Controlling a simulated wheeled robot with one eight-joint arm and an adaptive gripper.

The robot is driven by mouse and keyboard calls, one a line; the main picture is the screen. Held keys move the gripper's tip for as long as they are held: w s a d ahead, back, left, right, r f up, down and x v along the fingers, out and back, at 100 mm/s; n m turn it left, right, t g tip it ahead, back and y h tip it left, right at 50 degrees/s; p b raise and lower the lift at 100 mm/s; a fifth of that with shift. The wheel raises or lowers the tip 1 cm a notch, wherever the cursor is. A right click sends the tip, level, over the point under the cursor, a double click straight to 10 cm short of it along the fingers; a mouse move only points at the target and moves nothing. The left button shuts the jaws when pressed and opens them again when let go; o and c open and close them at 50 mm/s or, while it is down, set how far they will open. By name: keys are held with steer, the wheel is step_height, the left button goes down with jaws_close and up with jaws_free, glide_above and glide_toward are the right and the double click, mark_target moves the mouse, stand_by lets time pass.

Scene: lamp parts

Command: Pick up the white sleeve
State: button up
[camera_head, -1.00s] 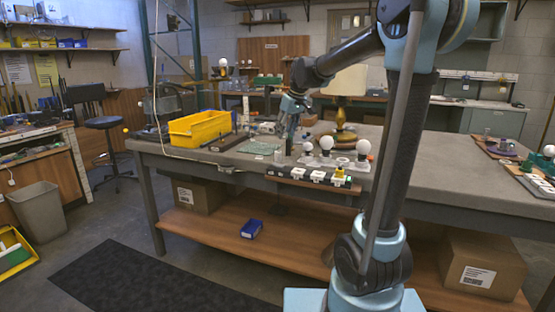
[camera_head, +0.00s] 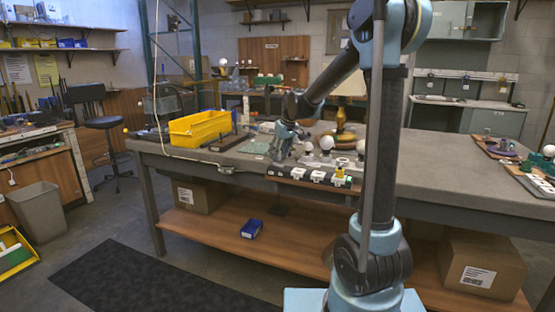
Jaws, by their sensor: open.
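My gripper (camera_head: 281,155) is open and low over the workbench, just behind the left part of the strip of white sockets and right of a pale green mat (camera_head: 256,148). I cannot make out the white sleeve for certain. Small pale parts stand around the fingertips, and the gripper covers some of them. Whether the fingers touch anything is too small to tell.
The strip of white sockets (camera_head: 318,178) runs along the bench's front edge. White bulbs (camera_head: 326,143) stand behind it. A yellow bin (camera_head: 200,128) is to the left. A brass lamp base (camera_head: 345,134) is behind. The bench right of my arm is mostly clear.

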steer(key=shift+w+a+f, duration=0.1)
steer(key=shift+f, duration=0.2)
steer(key=c, duration=0.9)
steer(key=shift+r, duration=0.1)
